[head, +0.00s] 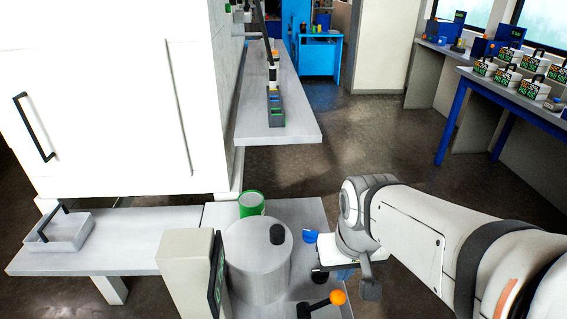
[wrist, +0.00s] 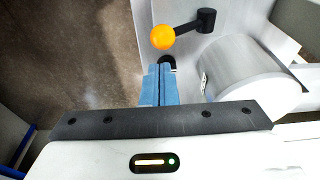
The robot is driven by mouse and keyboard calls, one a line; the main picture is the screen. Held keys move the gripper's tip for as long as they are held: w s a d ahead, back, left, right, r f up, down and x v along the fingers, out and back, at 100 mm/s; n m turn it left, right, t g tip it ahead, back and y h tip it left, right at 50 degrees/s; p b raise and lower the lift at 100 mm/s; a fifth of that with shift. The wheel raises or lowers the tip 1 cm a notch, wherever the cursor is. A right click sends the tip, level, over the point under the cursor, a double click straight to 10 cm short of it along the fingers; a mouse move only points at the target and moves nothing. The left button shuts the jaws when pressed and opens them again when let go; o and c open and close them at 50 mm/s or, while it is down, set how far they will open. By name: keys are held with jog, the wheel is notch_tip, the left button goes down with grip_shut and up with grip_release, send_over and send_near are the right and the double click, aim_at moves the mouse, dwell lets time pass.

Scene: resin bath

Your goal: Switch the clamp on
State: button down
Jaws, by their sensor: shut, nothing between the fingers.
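A black lever with an orange ball (head: 338,297) stands at the front of the grey bench. It also shows in the wrist view (wrist: 162,37), its arm running right to a black pivot (wrist: 206,20). No part is labelled as the clamp, so I cannot tell for certain which control belongs to it. My gripper (wrist: 161,68) has its blue fingers shut together and empty. The fingertips are just short of the orange ball in the wrist view, at a small black part (wrist: 168,62) they partly hide. Whether they touch it I cannot tell.
A grey cylinder with a black-knobbed lid (head: 258,262) stands left of my gripper. A panel box (head: 190,270) and a green can (head: 251,204) are near it. A blue knob-like part (head: 309,236) sits behind my gripper. Floor is open at the bench's right.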

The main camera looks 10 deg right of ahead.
jog(key=shift+d+r, duration=0.15)
jog(key=shift+d, duration=0.1)
notch_tip(320, 180, up, 3)
jog(key=m+g+p, duration=0.3)
jog(key=m+p, duration=0.1)
jog(key=p, duration=0.6)
send_over(310, 234)
jog(key=d, duration=0.3)
jog(key=w+d+f+m+g+y+p, duration=0.1)
jog(key=w+d+f+p, duration=0.1)
jog(key=w+f, duration=0.5)
jog(key=shift+w+f+g+p, duration=0.15)
jog(key=shift+w+g+p, duration=0.15)
jog(key=shift+w+p, duration=0.4)
jog(key=shift+d, duration=0.1)
jog(key=p+x, duration=0.1)
jog(key=x, duration=0.9)
jog(key=s, duration=0.1)
jog(key=s+a+p, duration=0.1)
jog(key=s, duration=0.1)
jog(key=shift+a, duration=0.25)
jog(key=shift+s+a, duration=0.15)
jog(key=shift+s, duration=0.1)
